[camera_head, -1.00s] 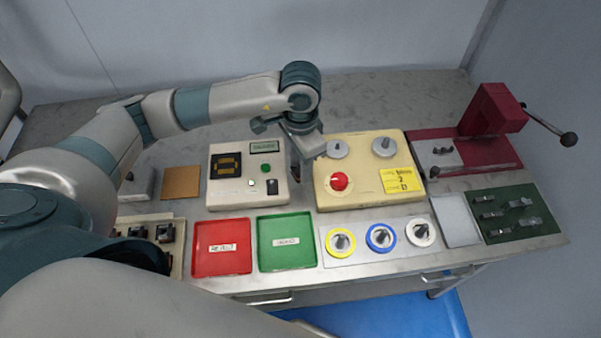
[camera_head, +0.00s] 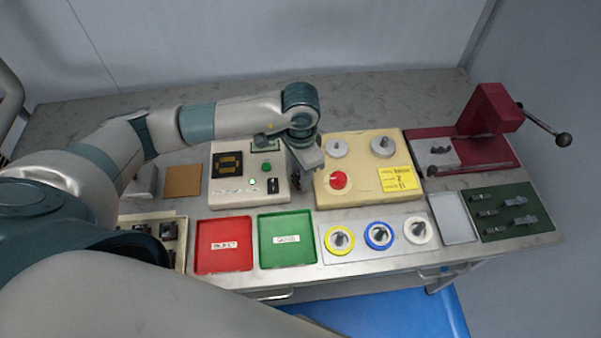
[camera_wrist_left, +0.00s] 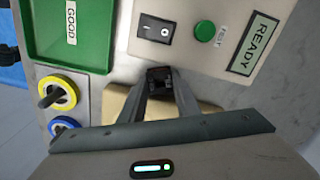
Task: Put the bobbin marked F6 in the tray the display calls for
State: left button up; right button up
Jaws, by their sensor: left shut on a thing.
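My left gripper (camera_head: 300,180) is above the right edge of the cream tester box (camera_head: 222,192). In the left wrist view the gripper (camera_wrist_left: 160,78) is shut on a small dark bobbin (camera_wrist_left: 160,74); no F6 mark can be read on it. The display (camera_wrist_left: 253,44) reads READY in the left wrist view; my arm partly covers it in the head view. The green tray (camera_head: 286,262), marked GOOD in the left wrist view (camera_wrist_left: 95,45), lies in front of the tester. The red tray (camera_head: 222,264) lies to its left with a label. My right gripper is not in view.
A cream machine (camera_head: 330,200) with a red knob and yellow note stands right of the gripper. Yellow, blue and white spools (camera_head: 380,237) lie in front. A dark red press (camera_head: 490,110) is at the right. A holder with dark parts (camera_head: 180,258) is at the left.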

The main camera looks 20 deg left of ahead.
pick_arm(q)
jog(key=shift+f, duration=0.15)
jog(key=o, duration=1.1)
jog(key=shift+o, duration=0.2)
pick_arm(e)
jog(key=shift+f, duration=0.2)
pick_arm(q)
jog(key=shift+r, duration=0.2)
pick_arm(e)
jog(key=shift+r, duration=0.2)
pick_arm(q)
jog(key=shift+r, duration=0.1)
jog(key=shift+w+r, duration=0.1)
jog(key=shift+r, duration=0.2)
notch_tip(320, 180, up, 11)
jog(key=b, duration=0.4)
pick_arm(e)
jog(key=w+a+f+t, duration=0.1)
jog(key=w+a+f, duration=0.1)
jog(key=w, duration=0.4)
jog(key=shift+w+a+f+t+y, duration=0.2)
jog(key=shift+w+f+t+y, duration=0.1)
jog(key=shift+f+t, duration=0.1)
